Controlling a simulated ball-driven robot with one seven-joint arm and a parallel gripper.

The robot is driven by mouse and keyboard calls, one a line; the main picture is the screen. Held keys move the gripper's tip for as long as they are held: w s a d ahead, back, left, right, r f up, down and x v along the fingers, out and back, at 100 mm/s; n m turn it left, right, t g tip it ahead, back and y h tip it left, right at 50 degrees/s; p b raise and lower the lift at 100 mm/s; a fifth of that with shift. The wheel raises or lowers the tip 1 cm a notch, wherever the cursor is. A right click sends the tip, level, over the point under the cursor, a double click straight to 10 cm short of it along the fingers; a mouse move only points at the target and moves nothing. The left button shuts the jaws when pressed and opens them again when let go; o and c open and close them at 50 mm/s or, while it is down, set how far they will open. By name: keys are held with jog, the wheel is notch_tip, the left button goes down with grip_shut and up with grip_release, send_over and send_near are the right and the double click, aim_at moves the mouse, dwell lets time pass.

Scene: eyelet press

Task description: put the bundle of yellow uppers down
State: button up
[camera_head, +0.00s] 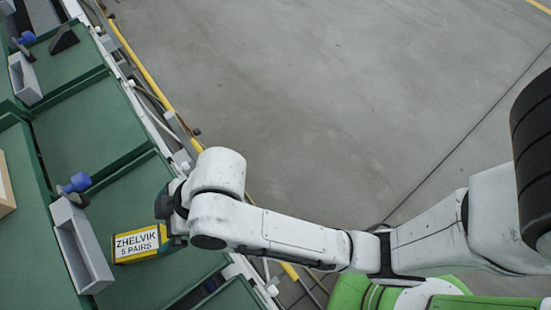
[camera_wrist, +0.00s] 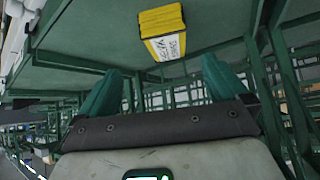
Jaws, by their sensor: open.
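The bundle of yellow uppers (camera_head: 139,243) is a yellow block with a white label reading "ZHELVIK 5 PAIRS". It rests on a green surface (camera_head: 120,285) at the lower left of the head view. My gripper (camera_head: 168,222) is at the bundle's right end, and its fingers are partly hidden by my wrist. In the wrist view the bundle (camera_wrist: 162,30) shows beyond the two green fingertips of my gripper (camera_wrist: 160,70). The fingers are spread wide, with a gap between them and the bundle. Nothing is between them.
A long grey holder (camera_head: 82,245) with a blue knob (camera_head: 78,183) stands just left of the bundle. Another grey holder (camera_head: 24,78) and a black wedge (camera_head: 63,40) are farther up. A yellow rail (camera_head: 140,66) and hoses run along the green edge. Open concrete floor (camera_head: 330,90) lies right.

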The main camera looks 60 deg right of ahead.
jog(key=s+d+f+m+g+h, duration=0.2)
jog(key=s+d+f+m+h, duration=0.1)
jog(key=s+d, duration=0.6)
jog(key=s+d+f+m+g+h, duration=0.3)
jog(key=s+d+f+m, duration=0.3)
jog(key=d, duration=1)
jog(key=s, duration=0.3)
jog(key=shift+s+m, duration=0.3)
jog(key=shift+c, duration=0.2)
